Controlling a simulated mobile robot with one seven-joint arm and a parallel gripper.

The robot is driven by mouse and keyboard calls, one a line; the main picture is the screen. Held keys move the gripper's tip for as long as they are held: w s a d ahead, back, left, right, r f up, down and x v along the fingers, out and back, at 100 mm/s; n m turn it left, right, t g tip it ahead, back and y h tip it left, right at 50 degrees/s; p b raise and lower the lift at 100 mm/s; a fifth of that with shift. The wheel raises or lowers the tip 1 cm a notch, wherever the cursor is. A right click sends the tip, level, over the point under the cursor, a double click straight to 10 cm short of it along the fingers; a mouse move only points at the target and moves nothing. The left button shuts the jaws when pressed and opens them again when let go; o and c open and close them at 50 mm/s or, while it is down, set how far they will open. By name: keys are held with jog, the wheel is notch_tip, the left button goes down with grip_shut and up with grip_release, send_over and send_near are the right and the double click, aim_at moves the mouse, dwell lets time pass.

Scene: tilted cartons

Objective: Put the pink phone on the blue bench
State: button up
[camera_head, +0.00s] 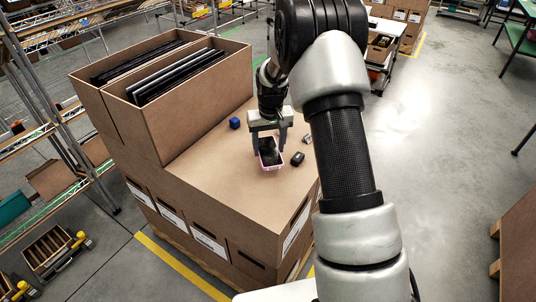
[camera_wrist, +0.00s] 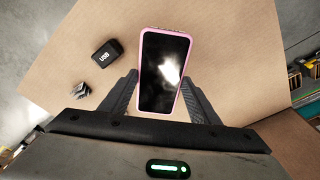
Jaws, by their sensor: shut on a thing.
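The pink phone (camera_head: 271,163) has a pink rim and a dark screen. It is between the fingers of my gripper (camera_head: 268,152), over the brown carton top. In the wrist view, the phone (camera_wrist: 163,72) has its screen facing the camera, and my gripper (camera_wrist: 161,98) is shut on its sides. I cannot tell whether the phone touches the carton beneath. I cannot make out a blue bench in either view.
A black block marked USB (camera_wrist: 107,52) and a small grey item (camera_wrist: 80,90) lie left of the phone in the wrist view. A small blue cube (camera_head: 234,123) sits on the carton top (camera_head: 215,160). An open carton (camera_head: 195,105) with dark panels stands at left.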

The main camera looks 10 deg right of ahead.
aim_at(269, 152)
jog(key=shift+f, duration=2.05)
jog(key=shift+f, duration=0.1)
jog(key=o, duration=0.9)
jog(key=shift+f, duration=0.15)
jog(key=shift+c, duration=0.2)
jog(key=o, duration=0.4)
jog(key=shift+o, duration=0.2)
